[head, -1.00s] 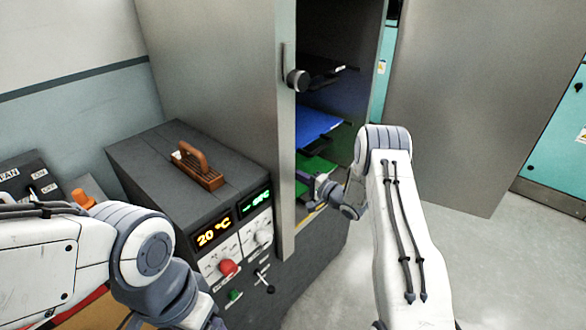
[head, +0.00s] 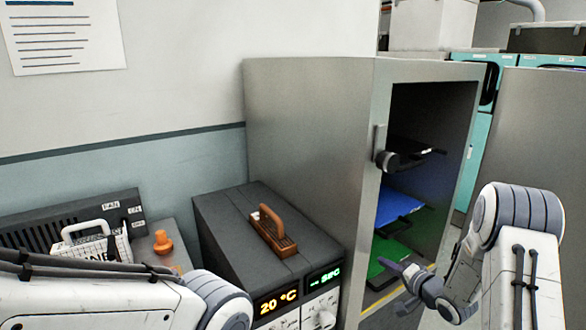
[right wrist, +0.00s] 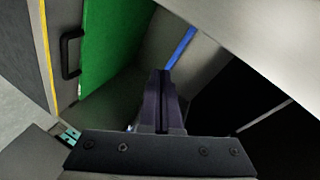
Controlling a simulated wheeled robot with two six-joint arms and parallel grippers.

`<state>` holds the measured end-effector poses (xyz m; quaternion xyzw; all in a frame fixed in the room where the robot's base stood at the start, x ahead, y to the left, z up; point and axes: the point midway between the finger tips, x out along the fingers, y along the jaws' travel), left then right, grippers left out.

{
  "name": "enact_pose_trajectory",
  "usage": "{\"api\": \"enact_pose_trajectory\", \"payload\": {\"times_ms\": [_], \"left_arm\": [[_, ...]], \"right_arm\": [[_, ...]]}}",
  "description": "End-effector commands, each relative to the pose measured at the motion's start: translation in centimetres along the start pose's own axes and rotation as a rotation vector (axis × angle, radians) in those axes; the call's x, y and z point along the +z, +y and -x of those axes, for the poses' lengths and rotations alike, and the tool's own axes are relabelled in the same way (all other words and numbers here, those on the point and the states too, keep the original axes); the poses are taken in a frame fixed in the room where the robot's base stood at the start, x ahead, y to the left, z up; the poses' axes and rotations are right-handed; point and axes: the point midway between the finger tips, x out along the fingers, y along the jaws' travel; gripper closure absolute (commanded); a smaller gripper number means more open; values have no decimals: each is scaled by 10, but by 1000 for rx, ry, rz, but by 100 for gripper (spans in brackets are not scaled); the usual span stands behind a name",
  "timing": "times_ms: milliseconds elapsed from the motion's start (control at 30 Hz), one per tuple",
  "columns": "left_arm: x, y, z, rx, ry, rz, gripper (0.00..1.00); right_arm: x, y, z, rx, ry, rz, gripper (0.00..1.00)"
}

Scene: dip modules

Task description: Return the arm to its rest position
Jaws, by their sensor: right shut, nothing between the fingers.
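My right arm reaches from the lower right to the open grey cabinet (head: 310,130). My right gripper (head: 388,265) is at the cabinet's opening, close to the green tray (head: 401,250). In the right wrist view the purple-grey fingers (right wrist: 160,75) are shut with nothing between them. The green tray (right wrist: 115,40) with a black handle shows to their left in that view, apart from the fingers. My left arm crosses the lower left of the head view; its gripper is out of view.
A blue tray (head: 397,206) and a dark tray (head: 412,147) sit above the green one. The open cabinet door (head: 535,140) stands at right, behind my right arm. A dark control box (head: 235,215) with a brown handle (head: 272,230) and lit displays stands left of the cabinet.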

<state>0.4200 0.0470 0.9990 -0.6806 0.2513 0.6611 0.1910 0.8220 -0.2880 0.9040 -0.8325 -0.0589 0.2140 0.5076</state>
Motion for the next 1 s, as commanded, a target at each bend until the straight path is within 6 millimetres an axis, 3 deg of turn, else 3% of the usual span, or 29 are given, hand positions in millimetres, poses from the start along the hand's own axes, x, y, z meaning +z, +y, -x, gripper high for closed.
{"api": "enact_pose_trajectory", "payload": {"times_ms": [33, 133, 267, 500, 600, 800, 1000], "left_arm": [[0, 0, 0, 0, 0, 0, 19], [0, 0, 0, 0, 0, 0, 19], [0, 0, 0, 0, 0, 0, 19], [0, 0, 0, 0, 0, 0, 19], [0, 0, 0, 0, 0, 0, 19], [-1, 1, 14, 0, 0, 0, 19], [-1, 2, 23, 0, 0, 0, 19]], "right_arm": [[2, -13, 2, 89, 9, 108, 100], [12, -21, 18, 296, -9, 305, 100], [42, -30, 60, 535, -121, 509, 100], [138, -45, 170, 771, -540, 734, 100], [180, -52, 216, 773, -739, 784, 100], [248, -118, 245, 641, -963, 962, 100], [299, -160, 294, 524, -1155, 1119, 100]]}}
